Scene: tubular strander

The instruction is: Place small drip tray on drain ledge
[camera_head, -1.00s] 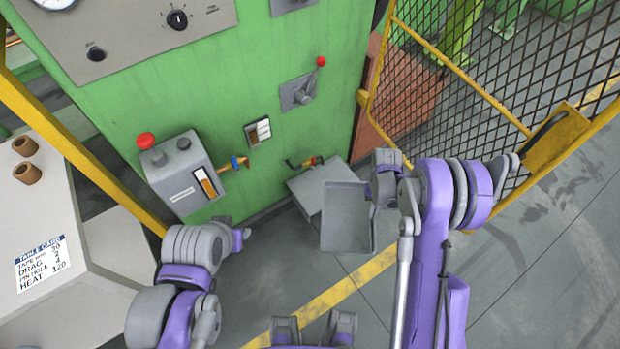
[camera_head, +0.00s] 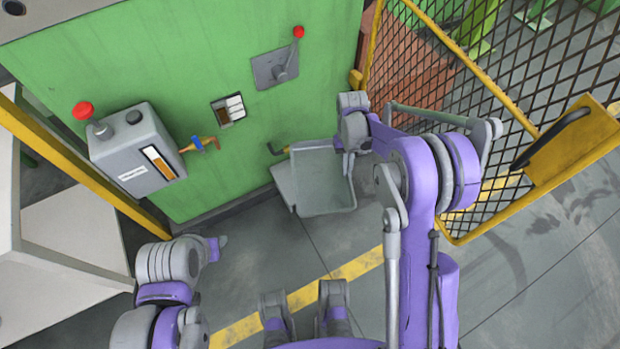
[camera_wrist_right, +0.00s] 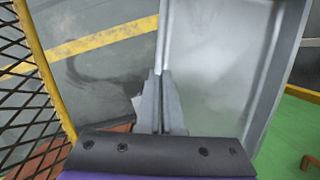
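The small drip tray (camera_head: 323,182) is a shallow grey metal pan. My right gripper (camera_wrist_right: 160,100) is shut on one side wall of it; in the head view this gripper (camera_head: 348,143) is at the tray's upper right. The grey drain ledge (camera_head: 284,184) juts from the foot of the green machine. The tray overlaps and hides most of it; only its left part shows. I cannot tell whether tray and ledge touch. My left gripper (camera_head: 216,246) is at lower left, away from both; its fingers are too unclear to read.
A small valve with a spout (camera_head: 277,150) sits on the green panel just above the ledge. A grey box with a red knob (camera_head: 133,150) is to the left. A yellow-framed mesh guard (camera_head: 460,75) stands on the right. The floor in front is clear.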

